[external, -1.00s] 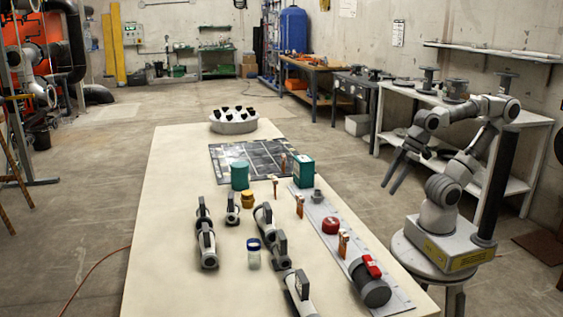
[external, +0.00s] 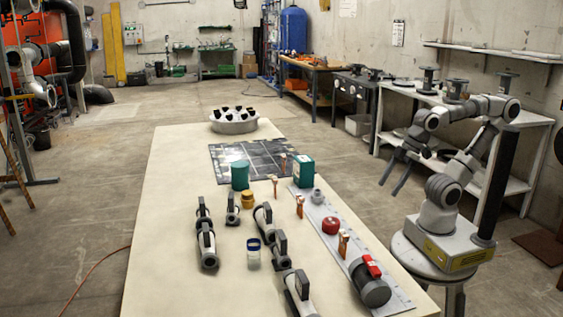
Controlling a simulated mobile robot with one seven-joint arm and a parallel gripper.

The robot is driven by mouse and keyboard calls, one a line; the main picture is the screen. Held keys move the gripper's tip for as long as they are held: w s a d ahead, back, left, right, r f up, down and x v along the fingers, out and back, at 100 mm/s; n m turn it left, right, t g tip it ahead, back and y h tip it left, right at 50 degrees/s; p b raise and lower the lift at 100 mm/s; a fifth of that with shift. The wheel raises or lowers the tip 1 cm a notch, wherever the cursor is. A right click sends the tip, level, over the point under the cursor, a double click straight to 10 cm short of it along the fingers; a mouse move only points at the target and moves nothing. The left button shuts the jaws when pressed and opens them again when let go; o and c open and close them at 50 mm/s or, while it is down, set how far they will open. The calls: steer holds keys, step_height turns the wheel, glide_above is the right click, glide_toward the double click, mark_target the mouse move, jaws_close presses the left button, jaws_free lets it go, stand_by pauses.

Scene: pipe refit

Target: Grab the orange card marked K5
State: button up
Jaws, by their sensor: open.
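Several small orange-brown upright pieces stand on the long table: one by the dark mat (external: 283,162), one left of the green box (external: 274,187), one at the grey strip's left edge (external: 300,206) and one nearer the front (external: 343,243). They are too small for me to read any marking, so I cannot tell whether one is the K5 card. My gripper (external: 388,188) is open and empty, pointing down in the air right of the table, apart from all these pieces.
The pale table (external: 170,220) holds black-and-grey pipe valves (external: 207,245), a green cylinder (external: 240,175), a green box (external: 303,172), a red round part (external: 331,225) and a large grey fitting with a red handle (external: 372,285). A round tray (external: 234,123) stands at the far end. The table's left side is clear.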

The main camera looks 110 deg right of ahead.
steer(key=w+r+g+p, duration=0.1)
steer(key=w+r+p, duration=0.45)
steer(key=r, duration=0.25)
step_height(320, 180, up, 5)
steer(key=n+g+p, duration=0.1)
steer(key=g+p, duration=0.4)
steer(key=p, duration=0.9)
glide_above(300, 216)
step_height(300, 216, down, 12)
steer(key=b, duration=0.3)
steer(key=shift+s, duration=0.15)
steer(key=f, duration=0.1)
steer(key=f+b, duration=0.1)
steer(key=f, duration=0.1)
steer(key=f+b, duration=0.1)
steer(key=f, duration=0.1)
steer(key=shift+d+f, duration=0.2)
steer(key=shift+d, duration=0.15)
jaws_close()
